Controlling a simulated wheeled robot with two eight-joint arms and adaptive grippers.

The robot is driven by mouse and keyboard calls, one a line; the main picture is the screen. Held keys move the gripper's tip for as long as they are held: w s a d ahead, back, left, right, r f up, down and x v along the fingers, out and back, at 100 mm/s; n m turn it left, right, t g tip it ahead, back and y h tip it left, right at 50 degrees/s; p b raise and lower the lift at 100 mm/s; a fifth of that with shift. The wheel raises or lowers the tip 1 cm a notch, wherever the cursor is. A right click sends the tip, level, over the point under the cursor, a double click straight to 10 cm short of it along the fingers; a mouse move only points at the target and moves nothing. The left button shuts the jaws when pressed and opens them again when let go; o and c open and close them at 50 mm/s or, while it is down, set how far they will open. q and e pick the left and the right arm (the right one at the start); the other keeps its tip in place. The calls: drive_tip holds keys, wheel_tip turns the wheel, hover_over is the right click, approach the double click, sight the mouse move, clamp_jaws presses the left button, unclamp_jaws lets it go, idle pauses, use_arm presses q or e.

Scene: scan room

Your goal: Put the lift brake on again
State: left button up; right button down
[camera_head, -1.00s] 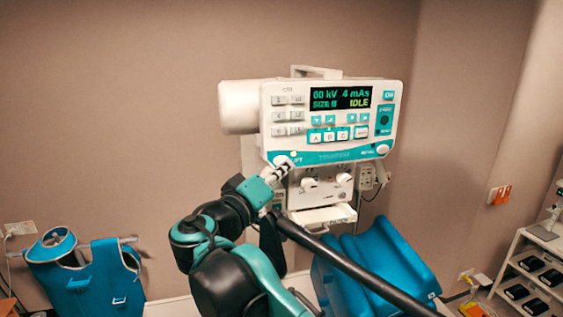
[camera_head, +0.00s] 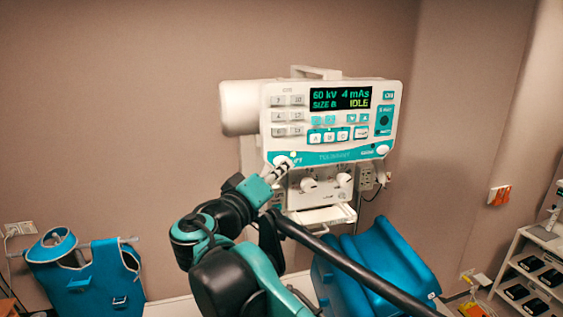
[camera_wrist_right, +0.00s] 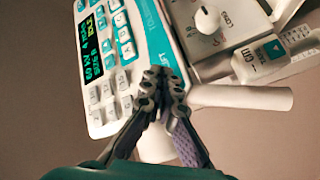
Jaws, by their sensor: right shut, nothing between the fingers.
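The white and teal control panel (camera_head: 322,122) of the tube head faces me; its screen reads 60 kV, 4 mAs and IDLE. A round white lift knob (camera_head: 281,160) sits at the panel's lower left corner, beside a partly hidden label ending in "FT". My right gripper (camera_head: 284,168) is shut and empty, its fingertips at this knob. In the right wrist view the closed fingertips (camera_wrist_right: 163,76) lie close against the panel's lower edge and hide the knob; I cannot tell how hard they touch. My left gripper is out of view.
Below the panel is a white collimator box (camera_head: 322,188) with two knobs. A black bar (camera_head: 350,268) crosses the foreground. A blue cushioned thing (camera_head: 385,255) stands lower right, a blue apron (camera_head: 88,280) hangs lower left. A shelf (camera_head: 535,255) stands far right.

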drive_tip(key=shift+w+a, duration=0.2)
drive_tip(key=shift+w, duration=0.35)
idle(0.8)
drive_tip(key=shift+s, duration=0.15)
drive_tip(key=shift+s+d, duration=0.25)
drive_tip(key=shift+s, duration=0.45)
drive_tip(key=s, duration=0.1)
drive_tip(key=s+d, duration=0.1)
drive_tip(key=s, duration=0.2)
drive_tip(key=shift+s+d, duration=0.3)
idle(0.4)
